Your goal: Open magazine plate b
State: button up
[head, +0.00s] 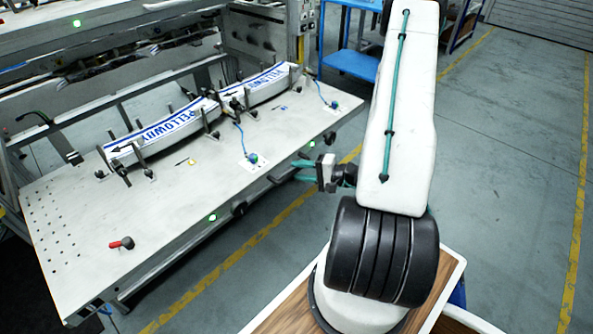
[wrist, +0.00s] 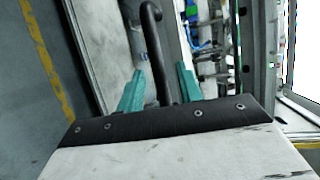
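A broad pale metal magazine plate (head: 140,225) fills the left of the head view. Two curved stacks of white labels with blue print, a nearer one (head: 165,128) and a farther one (head: 262,84), lie on it between upright posts. I see no mark telling which part is plate b. My gripper (head: 299,171) is beside the plate's front edge, towards its right end. In the wrist view my gripper (wrist: 158,72) has its teal fingers apart, one on each side of a black bar handle (wrist: 154,45). Gaps show beside the bar; its lower end is hidden.
A red-and-black knob (head: 122,243) stands on the plate's near left corner. A machine frame (head: 130,40) rises behind the plate. A blue cart (head: 350,64) stands at the back. Grey floor (head: 500,130) with yellow lines is open at the right.

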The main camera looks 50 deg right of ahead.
jog(key=v, duration=0.5)
jog(key=shift+s+d+r, duration=0.1)
jog(key=shift+s+d, duration=0.1)
jog(key=shift+s, duration=0.15)
dwell(0.3)
jog(key=s+a+r+n+g+h, duration=0.2)
jog(key=s+a+r+n+g, duration=0.1)
jog(key=a+r, duration=0.5)
jog(key=s+a+r+n+g+h, duration=0.2)
jog(key=s+a+r+n+g, duration=0.2)
jog(key=a+r, duration=0.4)
jog(key=s+a+r+n+g+h, duration=0.2)
jog(key=s+a+r+n+g, duration=0.2)
jog(key=a+r, duration=0.5)
notch_tip(320, 180, up, 7)
jog(key=n+g, duration=0.2)
jog(key=n, duration=0.1)
jog(key=shift+s+r+h, duration=0.2)
jog(key=shift+r+h, duration=0.05)
jog(key=shift+h, duration=0.05)
